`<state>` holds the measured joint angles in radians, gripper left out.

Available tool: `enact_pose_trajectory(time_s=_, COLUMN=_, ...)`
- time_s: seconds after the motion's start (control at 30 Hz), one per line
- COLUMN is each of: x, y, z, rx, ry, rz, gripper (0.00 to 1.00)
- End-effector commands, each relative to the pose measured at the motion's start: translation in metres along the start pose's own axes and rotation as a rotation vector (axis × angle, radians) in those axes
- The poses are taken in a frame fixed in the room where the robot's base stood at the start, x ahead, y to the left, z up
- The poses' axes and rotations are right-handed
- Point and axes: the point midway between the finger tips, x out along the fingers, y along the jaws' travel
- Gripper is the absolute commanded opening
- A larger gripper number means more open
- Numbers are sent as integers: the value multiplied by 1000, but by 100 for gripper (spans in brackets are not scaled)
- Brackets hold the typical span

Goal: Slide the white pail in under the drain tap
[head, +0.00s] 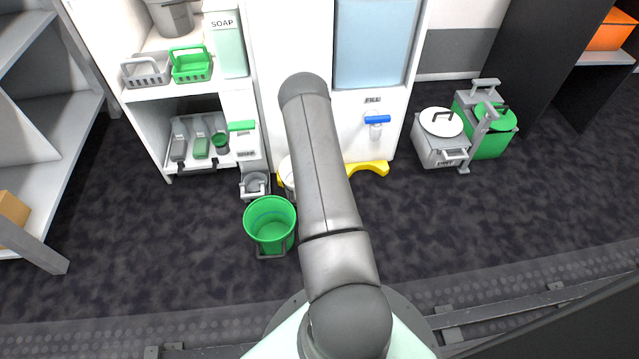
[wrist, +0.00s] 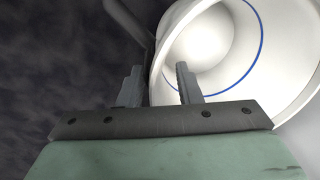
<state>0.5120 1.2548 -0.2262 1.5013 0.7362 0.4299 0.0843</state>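The white pail (head: 286,174) stands by the cabinet front, mostly hidden behind my arm in the head view. In the wrist view the white pail (wrist: 240,45) fills the upper right, its round mouth and blue inner ring showing. My gripper (wrist: 160,85) is beside the pail's near side, its two fingers apart. A dark bar, perhaps the pail's handle, shows near the left finger; I cannot tell whether it lies between the fingers. A blue-handled tap (head: 376,120) is under a FILL label. A green lever (head: 241,126) is on the left cabinet. No tap is readably marked drain.
A green pail (head: 270,222) stands just left of my arm. A small grey container (head: 255,185) is behind it. A yellow floor piece (head: 370,168) lies below the blue tap. Grey (head: 440,150) and green (head: 490,145) lidded units stand right. The floor right of my arm is clear.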

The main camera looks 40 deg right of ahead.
Motion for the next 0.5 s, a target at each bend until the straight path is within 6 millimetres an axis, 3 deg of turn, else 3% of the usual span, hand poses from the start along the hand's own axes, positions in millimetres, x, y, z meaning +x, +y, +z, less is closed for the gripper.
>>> enact_pose_trajectory(time_s=0.13, x=-7, y=0, z=-1, rx=0, ry=1, rz=0, gripper=31)
enact_pose_trajectory(time_s=0.27, x=-27, y=-1, z=-1, rx=0, ry=2, rz=-1, gripper=31)
enact_pose_trajectory(time_s=0.5, x=-86, y=-1, z=-1, rx=0, ry=2, rz=-2, gripper=31)
